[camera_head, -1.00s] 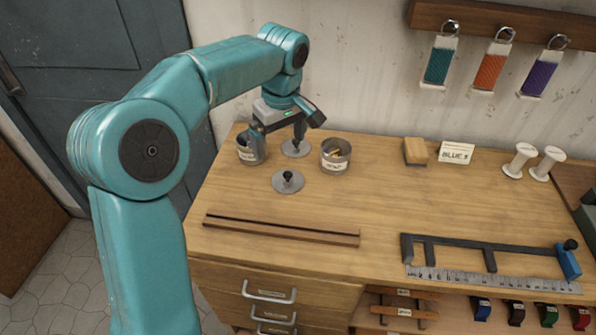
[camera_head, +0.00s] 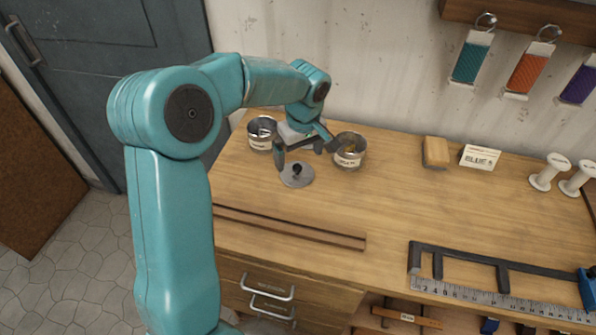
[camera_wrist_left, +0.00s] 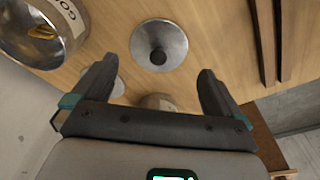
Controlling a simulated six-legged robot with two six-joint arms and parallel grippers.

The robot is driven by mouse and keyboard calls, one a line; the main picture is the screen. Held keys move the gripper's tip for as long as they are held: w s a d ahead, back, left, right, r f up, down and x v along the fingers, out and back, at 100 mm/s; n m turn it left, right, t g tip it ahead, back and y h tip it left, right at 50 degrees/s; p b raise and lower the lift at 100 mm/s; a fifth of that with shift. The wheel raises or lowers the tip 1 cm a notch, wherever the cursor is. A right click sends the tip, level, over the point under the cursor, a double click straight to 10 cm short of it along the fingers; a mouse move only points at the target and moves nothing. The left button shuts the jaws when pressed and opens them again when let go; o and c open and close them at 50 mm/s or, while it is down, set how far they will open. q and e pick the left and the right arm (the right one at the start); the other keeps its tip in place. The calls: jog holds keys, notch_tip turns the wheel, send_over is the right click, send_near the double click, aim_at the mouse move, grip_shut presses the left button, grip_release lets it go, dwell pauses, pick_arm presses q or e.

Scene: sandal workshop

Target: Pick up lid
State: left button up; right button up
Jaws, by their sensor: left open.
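A round grey metal lid with a black knob (camera_head: 297,175) lies flat on the workbench. In the left wrist view the lid (camera_wrist_left: 172,32) sits ahead of my fingers, roughly centred between them. My left gripper (camera_head: 306,150) is open and empty, just behind and above this lid; it also shows in the left wrist view (camera_wrist_left: 157,68). A second grey lid (camera_head: 286,133) lies farther back, mostly hidden by my gripper. My right gripper is not in view.
An open tin (camera_head: 261,143) stands left of my gripper, and a labelled tin with gold pieces (camera_head: 350,162) stands close on its right. A wooden strip (camera_head: 290,229) lies near the front edge. A ruler frame (camera_head: 470,257) lies at right. The middle is clear.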

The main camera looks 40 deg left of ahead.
aim_at(298, 167)
pick_arm(q)
jog(key=shift+w+a+f, duration=0.1)
jog(key=shift+a+f, duration=0.05)
jog(key=shift+f, duration=0.3)
jog(key=f, duration=0.2)
jog(key=f+p, duration=0.1)
jog(key=shift+a+f, duration=0.3)
jog(key=shift+f, duration=0.45)
jog(key=shift+w+a+f, duration=0.1)
jog(key=shift+w+f, duration=0.05)
jog(key=shift+f, duration=0.25)
jog(key=shift+r, duration=0.15)
jog(key=c, duration=0.7)
jog(key=shift+o, duration=0.2)
